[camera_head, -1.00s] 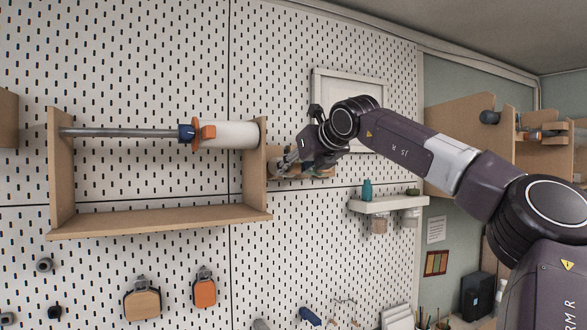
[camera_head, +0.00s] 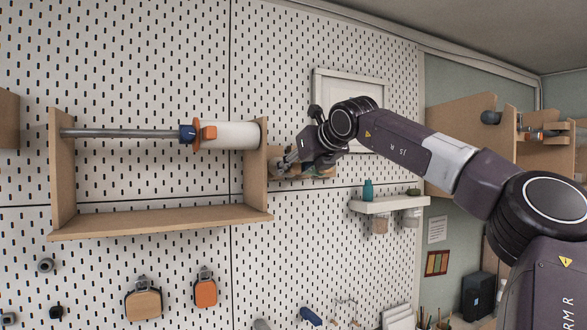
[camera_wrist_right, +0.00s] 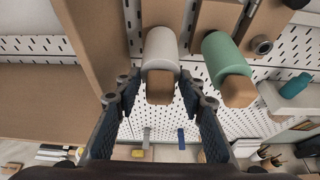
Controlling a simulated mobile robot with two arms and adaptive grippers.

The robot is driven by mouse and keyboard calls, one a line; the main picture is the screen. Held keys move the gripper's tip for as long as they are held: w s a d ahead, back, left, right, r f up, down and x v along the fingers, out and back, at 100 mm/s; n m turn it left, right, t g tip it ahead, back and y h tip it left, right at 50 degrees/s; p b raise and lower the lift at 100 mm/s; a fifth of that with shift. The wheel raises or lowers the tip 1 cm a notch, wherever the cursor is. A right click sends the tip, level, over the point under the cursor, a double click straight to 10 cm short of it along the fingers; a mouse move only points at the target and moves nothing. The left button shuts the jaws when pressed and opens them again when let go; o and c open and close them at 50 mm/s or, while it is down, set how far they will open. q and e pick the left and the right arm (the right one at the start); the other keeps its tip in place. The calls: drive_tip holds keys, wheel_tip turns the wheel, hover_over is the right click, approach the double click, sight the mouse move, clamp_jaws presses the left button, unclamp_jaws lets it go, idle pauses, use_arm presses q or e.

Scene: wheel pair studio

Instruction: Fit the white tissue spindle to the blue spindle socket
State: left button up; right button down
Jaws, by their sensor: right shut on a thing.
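In the right wrist view a white tissue spindle (camera_wrist_right: 161,48) with a wooden end block points toward me. My right gripper (camera_wrist_right: 160,92) is shut on its wooden end, one finger on each side. In the head view my right gripper (camera_head: 284,162) is at a small wooden wall holder, right of the big shelf; the held spindle is mostly hidden there. A blue collar (camera_head: 187,134), likely the blue spindle socket, sits on a grey rod in the shelf, against an orange flanged part (camera_head: 208,133) and a white cylinder (camera_head: 232,135). My left gripper is not in view.
A green roll (camera_wrist_right: 221,50) with a wooden end is close right of the white spindle. The wooden shelf (camera_head: 160,220) has side walls around the rod. A small white ledge (camera_head: 388,204) with a teal bottle (camera_head: 368,189) is to the lower right. The pegboard below is partly clear.

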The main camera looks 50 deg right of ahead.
drive_tip(key=c, duration=1.2)
unclamp_jaws()
drive_tip(key=v, duration=1.2)
drive_tip(key=shift+r, duration=0.1)
